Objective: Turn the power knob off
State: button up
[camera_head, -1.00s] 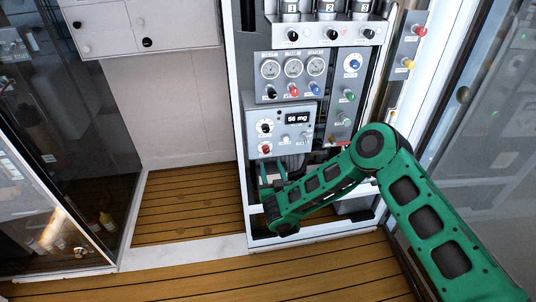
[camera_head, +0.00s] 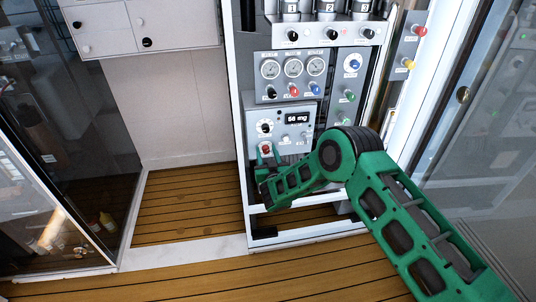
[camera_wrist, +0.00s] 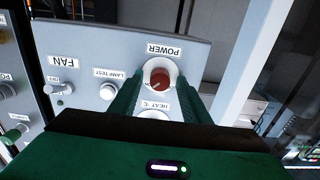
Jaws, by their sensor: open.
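The power knob (camera_wrist: 158,80) is red with a pale collar. In the upside-down wrist view it sits by the "POWER" label, between my two fingers. Its pointer setting is too small to read surely. In the head view it shows as a small red knob (camera_head: 266,149) at the lower left of the grey display panel (camera_head: 281,116). My gripper (camera_wrist: 160,92) is open, with one green finger on each side of the knob. I cannot tell whether either finger touches it. In the head view my gripper (camera_head: 267,157) is at the panel's lower edge.
A "HEAT °C" dial (camera_wrist: 153,114) is partly hidden by my gripper. A lamp test button (camera_wrist: 108,91) and a fan switch (camera_wrist: 64,88) lie to the left in the wrist view. Gauges (camera_head: 293,69) and coloured knobs are above. A glass door (camera_head: 478,130) stands at the right.

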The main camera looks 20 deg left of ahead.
jog(key=c, duration=1)
jog(key=shift+c, duration=0.2)
